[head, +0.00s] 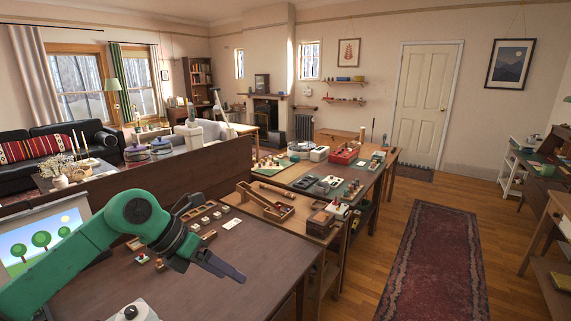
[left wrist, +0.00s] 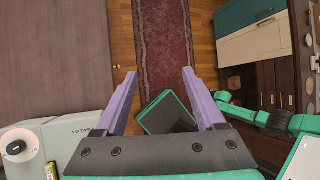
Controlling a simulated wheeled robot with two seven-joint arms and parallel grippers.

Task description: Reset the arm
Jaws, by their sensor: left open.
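My left arm, green with dark joints, comes in from the left in the head view and bends down over the dark table (head: 245,255). Its gripper (head: 232,272) is above the table's right part, pointing down and to the right. In the left wrist view the two purple fingers of this gripper (left wrist: 158,72) stand wide apart with nothing between them. Floor and rug show beyond them. My right gripper is in neither view.
A white device with a dial (left wrist: 18,147) stands on the table; small blocks (head: 205,217) lie farther back. A side table with wooden trays (head: 265,203) stands beyond. The red rug (head: 437,255) and floor to the right are clear.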

